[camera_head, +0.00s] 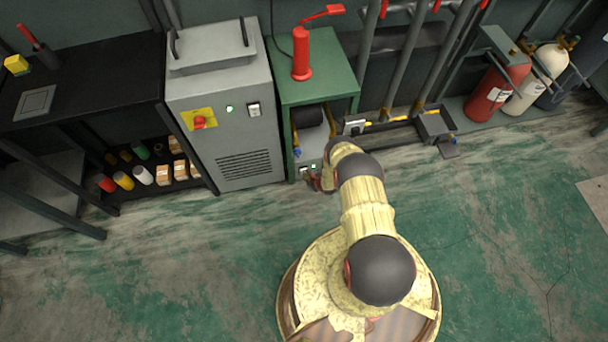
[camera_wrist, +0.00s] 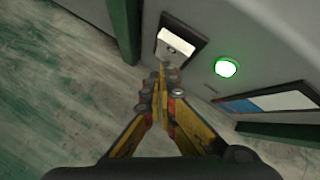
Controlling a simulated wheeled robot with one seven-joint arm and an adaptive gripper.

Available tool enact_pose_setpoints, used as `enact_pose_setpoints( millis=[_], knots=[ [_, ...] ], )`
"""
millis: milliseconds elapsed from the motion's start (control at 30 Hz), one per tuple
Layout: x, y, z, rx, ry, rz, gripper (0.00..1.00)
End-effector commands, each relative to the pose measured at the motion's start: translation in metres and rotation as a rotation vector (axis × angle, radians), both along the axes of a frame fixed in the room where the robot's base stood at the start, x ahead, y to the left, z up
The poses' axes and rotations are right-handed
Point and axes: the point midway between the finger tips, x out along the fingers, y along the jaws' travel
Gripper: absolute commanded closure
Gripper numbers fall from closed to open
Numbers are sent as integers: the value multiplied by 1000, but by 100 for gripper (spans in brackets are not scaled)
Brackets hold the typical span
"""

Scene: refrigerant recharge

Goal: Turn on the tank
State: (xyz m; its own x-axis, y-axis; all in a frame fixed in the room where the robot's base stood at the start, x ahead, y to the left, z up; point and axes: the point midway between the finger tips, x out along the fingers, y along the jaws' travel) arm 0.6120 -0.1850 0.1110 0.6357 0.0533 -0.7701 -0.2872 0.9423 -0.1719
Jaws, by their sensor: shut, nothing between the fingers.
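A white rocker switch in a dark frame (camera_wrist: 176,44) sits on a grey panel in the wrist view. A round green light (camera_wrist: 227,68) glows beside it on the right. My gripper (camera_wrist: 164,76) is shut and empty, its fingertips just below the switch in the picture; I cannot tell whether they touch it. In the head view my gripper (camera_head: 314,182) is low at the front of a green cabinet (camera_head: 312,88), partly hidden by my arm. A dark cylinder (camera_head: 308,117) lies inside this cabinet; I cannot tell whether it is the tank.
A grey machine (camera_head: 238,150) with a red knob, green light and switch stands left of the cabinet. A red pump-like tool (camera_head: 301,55) stands on top. Red (camera_head: 490,95) and white (camera_head: 530,92) gas cylinders stand at the right. The floor in front is clear.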

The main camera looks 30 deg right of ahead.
Motion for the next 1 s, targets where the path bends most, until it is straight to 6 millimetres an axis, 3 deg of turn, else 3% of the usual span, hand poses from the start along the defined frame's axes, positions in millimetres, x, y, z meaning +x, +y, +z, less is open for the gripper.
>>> enact_pose_setpoints(
  millis=[1000],
  knots=[
    [-19,5,2,1,2,0,100]
  ],
)
